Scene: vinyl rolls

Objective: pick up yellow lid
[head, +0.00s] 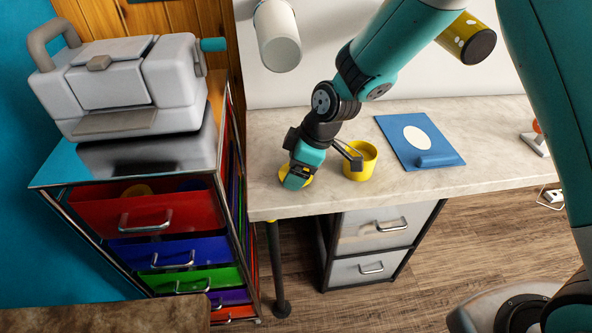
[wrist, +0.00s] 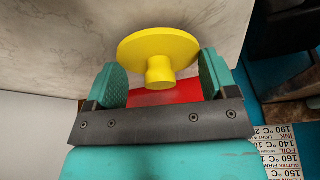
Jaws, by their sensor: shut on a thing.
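The yellow lid is a flat round disc with a short knob; in the wrist view the lid (wrist: 158,48) sits between my two finger pads, knob toward me. My gripper (wrist: 161,80) is shut on the lid, with its pads at either side of it. In the head view my gripper (head: 296,178) is over the left front part of the counter, and yellow edges of the lid (head: 283,171) show around it. Most of the lid is hidden there. I cannot tell if the lid touches the counter.
A yellow cup (head: 361,162) stands just right of my gripper on the pale counter (head: 262,206). A blue board (head: 399,137) with a white oval lies farther right. A drawer cart (head: 140,213) with a grey machine (head: 130,88) on top stands left.

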